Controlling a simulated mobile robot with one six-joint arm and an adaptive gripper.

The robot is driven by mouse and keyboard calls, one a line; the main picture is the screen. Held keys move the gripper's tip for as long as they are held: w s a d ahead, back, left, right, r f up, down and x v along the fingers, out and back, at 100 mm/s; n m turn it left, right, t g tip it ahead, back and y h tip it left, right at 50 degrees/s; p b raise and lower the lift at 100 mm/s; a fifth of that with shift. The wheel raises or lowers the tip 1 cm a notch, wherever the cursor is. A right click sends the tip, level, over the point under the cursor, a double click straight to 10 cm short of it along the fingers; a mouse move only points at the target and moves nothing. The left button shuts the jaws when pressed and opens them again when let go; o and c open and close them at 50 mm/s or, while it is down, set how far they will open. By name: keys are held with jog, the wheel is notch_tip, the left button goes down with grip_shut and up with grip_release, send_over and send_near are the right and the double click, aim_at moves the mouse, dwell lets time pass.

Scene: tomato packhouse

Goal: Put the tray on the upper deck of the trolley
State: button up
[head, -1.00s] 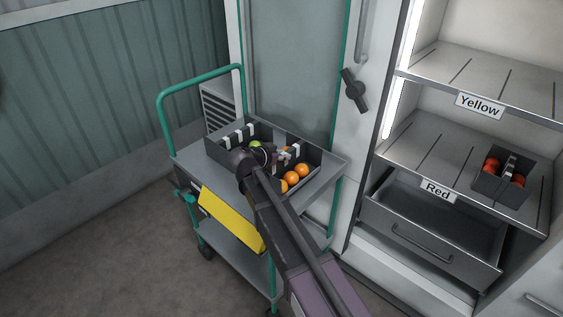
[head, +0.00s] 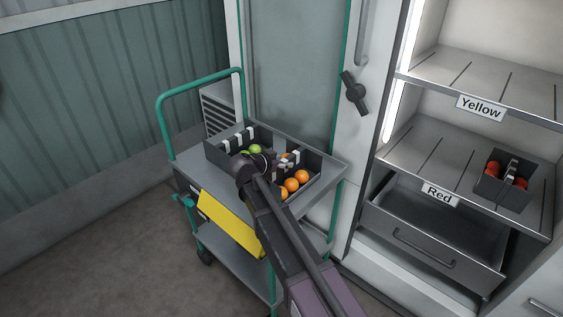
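The dark tray (head: 213,153) is at the trolley's upper deck (head: 188,163), with green tomatoes (head: 256,149) on its left side and orange ones (head: 302,177) on its right. Pale bands show on its dividers. It looks level and lies within the deck's outline; whether its underside touches the deck is hidden. My gripper (head: 277,162) is over the middle of the tray, reaching in from the front. My wrist covers part of the tray, and I cannot make out the fingers or their grip.
The trolley has a green handle (head: 200,79), a yellow panel (head: 229,222) and a lower deck (head: 232,262). To the right, an open cabinet has shelves labelled Yellow (head: 481,108) and Red (head: 437,193). A small tray (head: 487,187) with red tomatoes stands on the Red shelf, above an open drawer (head: 430,240).

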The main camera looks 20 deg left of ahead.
jog(key=shift+r, duration=0.1)
jog(key=shift+s+r, duration=0.1)
jog(key=shift+r, duration=0.05)
jog(key=p+v, duration=0.5)
jog(key=v, duration=0.5)
jog(key=shift+s, duration=0.2)
jog(key=shift+s+a+r, duration=0.25)
jog(key=shift+s+a, duration=0.05)
jog(key=shift+s, duration=0.25)
jog(key=shift+d, duration=0.1)
